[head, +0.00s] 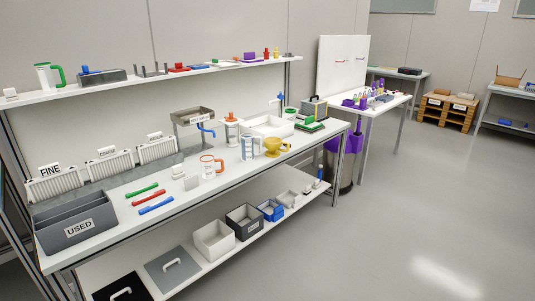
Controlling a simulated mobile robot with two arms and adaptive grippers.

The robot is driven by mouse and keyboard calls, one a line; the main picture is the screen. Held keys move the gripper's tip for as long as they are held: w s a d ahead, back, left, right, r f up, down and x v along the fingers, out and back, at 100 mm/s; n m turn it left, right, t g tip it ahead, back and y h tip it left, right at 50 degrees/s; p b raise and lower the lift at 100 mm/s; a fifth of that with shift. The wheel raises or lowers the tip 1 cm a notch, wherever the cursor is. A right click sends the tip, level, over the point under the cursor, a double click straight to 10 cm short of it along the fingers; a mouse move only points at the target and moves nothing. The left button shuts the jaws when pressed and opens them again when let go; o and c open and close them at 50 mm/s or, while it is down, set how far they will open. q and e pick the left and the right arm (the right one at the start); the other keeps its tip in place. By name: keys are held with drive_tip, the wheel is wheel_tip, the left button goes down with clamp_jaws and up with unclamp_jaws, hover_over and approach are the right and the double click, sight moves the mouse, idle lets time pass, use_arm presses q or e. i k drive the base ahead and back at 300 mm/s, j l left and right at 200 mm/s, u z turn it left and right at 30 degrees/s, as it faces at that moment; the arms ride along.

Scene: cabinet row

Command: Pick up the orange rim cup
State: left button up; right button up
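The cup with the orange rim (208,167) stands upright on the white workbench top (105,222), near its middle. It has a pale body and an orange handle on its right side. A small white block-like item stands just left of it, and a blue-and-white cup (247,148) stands further right. Neither of my grippers shows in the head view.
A grey bin marked USED (80,229) sits at the bench's near left end. Green, red and blue (156,205) handled tools lie between it and the cup. A yellow cup (273,146) stands to the right. Open grey floor (370,240) lies in front.

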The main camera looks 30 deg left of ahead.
sight(208, 172)
drive_tip(key=i+u, duration=0.15)
drive_tip(key=i, duration=0.35)
drive_tip(key=i+u, duration=0.2)
drive_tip(key=i, duration=0.3)
drive_tip(key=i+l+u, duration=0.15)
drive_tip(key=i, duration=0.3)
drive_tip(key=i+l+u, duration=0.2)
drive_tip(key=i, duration=0.3)
